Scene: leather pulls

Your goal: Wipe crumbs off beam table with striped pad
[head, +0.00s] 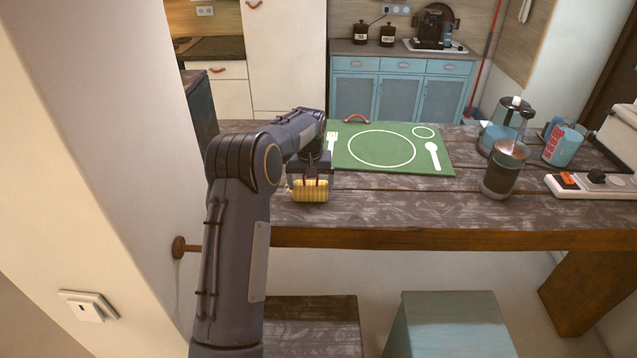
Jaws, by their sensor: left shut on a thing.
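The beam table (430,208) is a dark, worn plank table that runs across the middle of the head view. My left gripper (311,183) points down over the table's left part, near the front edge. It is shut on the striped pad (311,191), a small yellow block with stripes. The pad is at or just above the tabletop; I cannot tell if it touches. I cannot make out crumbs for certain among the pale worn patches of the wood. My right gripper is not in view.
A green placemat (350,157) with white outlines lies behind the pad. A dark glass jar (504,168), a kettle (490,138), a blue patterned cup (563,145) and a white tray (600,188) stand at right. A bench (310,310) and blue stool (450,325) stand in front.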

